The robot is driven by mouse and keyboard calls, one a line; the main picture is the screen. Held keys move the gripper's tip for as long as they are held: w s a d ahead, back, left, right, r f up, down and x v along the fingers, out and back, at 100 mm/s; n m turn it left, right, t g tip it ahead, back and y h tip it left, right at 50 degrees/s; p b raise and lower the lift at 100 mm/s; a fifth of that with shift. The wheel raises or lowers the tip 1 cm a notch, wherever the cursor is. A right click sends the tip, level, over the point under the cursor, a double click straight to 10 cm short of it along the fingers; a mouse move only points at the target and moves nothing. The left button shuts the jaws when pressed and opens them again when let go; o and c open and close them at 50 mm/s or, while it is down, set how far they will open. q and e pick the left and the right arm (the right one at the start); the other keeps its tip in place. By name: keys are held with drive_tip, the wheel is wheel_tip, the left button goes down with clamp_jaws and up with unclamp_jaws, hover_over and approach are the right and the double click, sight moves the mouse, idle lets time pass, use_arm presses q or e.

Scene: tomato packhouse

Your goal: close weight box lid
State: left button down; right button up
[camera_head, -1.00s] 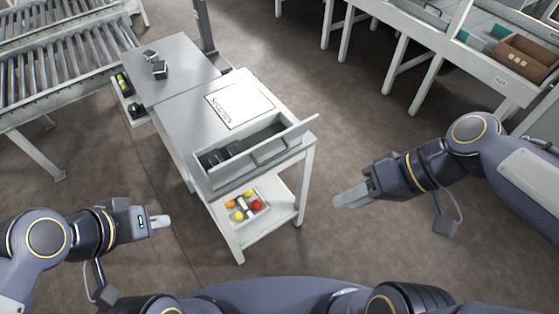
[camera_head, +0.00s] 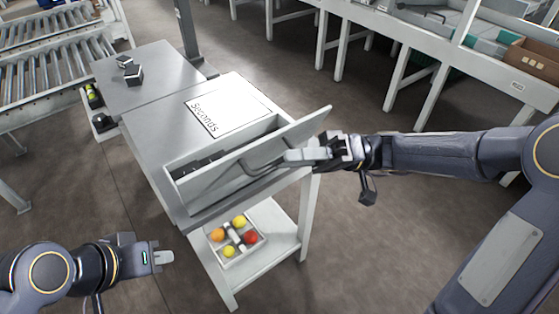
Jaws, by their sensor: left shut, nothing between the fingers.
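The weight box (camera_head: 172,168) sits at the front edge of the grey table, with dark contents partly visible inside. Its grey lid (camera_head: 312,124) is raised at a slant along the near side and hides much of the opening. My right gripper (camera_head: 292,156) reaches in from the right, its pale fingers overlapping the lid's right part. Contact, and whether the fingers are apart, cannot be told. My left gripper (camera_head: 163,257) is shut and empty at lower left, apart from the table.
A "Seconds" sheet (camera_head: 228,103) lies behind the box. A tray (camera_head: 257,245) of coloured balls is on the lower shelf. Small dark blocks (camera_head: 134,75) stand on the rear table (camera_head: 165,65). Roller conveyors (camera_head: 60,62) are at back left. Floor right of the table is open.

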sight(280, 159)
drive_tip(key=shift+x, duration=1.55)
clamp_jaws()
